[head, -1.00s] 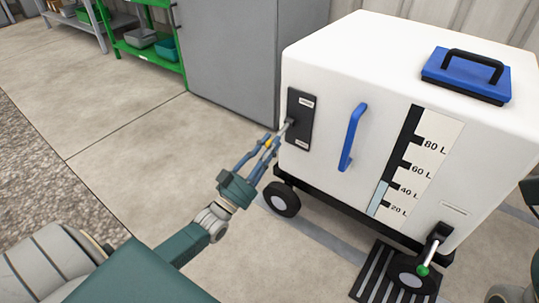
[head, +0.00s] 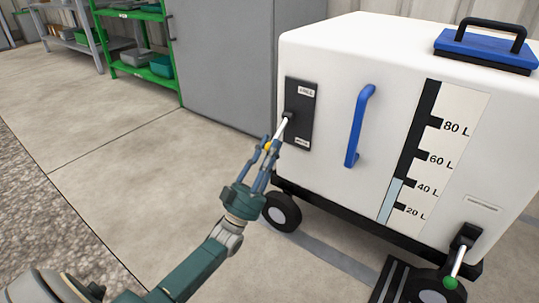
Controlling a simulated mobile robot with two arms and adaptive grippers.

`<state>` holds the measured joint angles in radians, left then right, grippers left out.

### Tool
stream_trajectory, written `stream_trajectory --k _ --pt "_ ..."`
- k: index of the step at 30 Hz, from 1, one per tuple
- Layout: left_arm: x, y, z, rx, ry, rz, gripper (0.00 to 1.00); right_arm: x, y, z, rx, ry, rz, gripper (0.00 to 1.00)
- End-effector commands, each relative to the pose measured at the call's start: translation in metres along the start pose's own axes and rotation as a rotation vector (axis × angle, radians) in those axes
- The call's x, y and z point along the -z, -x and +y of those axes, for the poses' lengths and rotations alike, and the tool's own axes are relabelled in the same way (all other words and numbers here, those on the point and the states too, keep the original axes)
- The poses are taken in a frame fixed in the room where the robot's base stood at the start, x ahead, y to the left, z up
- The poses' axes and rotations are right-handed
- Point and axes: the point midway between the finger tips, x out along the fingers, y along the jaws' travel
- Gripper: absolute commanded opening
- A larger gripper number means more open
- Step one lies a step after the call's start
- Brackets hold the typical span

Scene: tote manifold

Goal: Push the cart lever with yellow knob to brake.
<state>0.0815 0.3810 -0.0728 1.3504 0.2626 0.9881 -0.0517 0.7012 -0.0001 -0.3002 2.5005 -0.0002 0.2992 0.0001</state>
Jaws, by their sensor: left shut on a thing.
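The cart (head: 340,60) is a white box on black wheels at the right of the head view. A black lever plate (head: 303,100) with small labels at top and bottom is on its front face, at the left. A light metal lever (head: 282,129) sticks out from the plate, angled down and to the left. Its yellow knob (head: 267,146) shows between my left gripper's fingers. My left gripper (head: 268,150) is shut on the knob. The fingers hide part of the knob. My right gripper is not in view.
A blue vertical handle (head: 355,127) and a level scale (head: 428,150) are on the cart's front. A second lever with a green knob (head: 450,283) is low at the right. A grey cabinet (head: 222,65) stands behind the cart. Floor at the left is clear.

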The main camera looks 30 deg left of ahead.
Motion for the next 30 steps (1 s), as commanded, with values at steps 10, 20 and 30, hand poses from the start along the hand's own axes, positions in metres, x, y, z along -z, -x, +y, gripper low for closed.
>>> stream_trajectory --k 10,20,30 --pt "-0.0046 0.0019 0.0002 0.003 0.000 -0.002 0.00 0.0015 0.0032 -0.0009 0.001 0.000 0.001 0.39" --pt "-0.0042 0.0016 0.0002 0.003 0.000 -0.001 0.30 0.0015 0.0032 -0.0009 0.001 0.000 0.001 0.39" --pt "-0.0034 0.0071 0.0003 0.002 -0.001 0.001 0.30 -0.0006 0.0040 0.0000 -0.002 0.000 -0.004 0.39"
